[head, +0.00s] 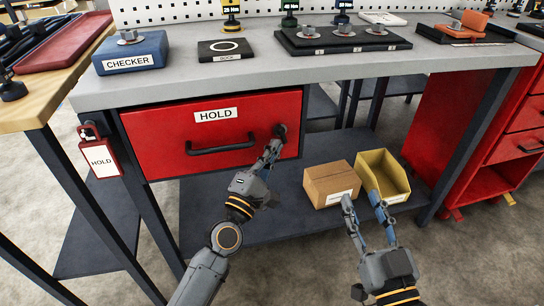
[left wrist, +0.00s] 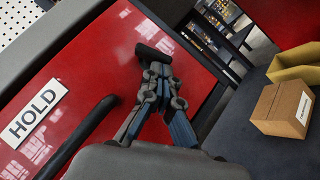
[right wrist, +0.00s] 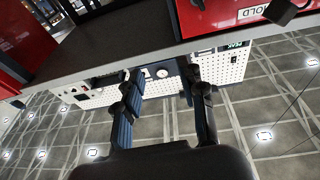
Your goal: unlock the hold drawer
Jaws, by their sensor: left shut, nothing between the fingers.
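The red hold drawer (head: 165,125) is closed under the bench, with a HOLD label (head: 216,114) and a black bar handle (head: 222,147). My right gripper (head: 361,199) is open and empty, low in front of the shelf.
A cardboard box (head: 325,184) and a yellow bin (head: 385,175) stand on the lower shelf (head: 285,215). A red HOLD tag (head: 100,158) hangs at the bench's left leg. The blue checker block (head: 130,55) and a black tray (head: 340,40) are on the bench top.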

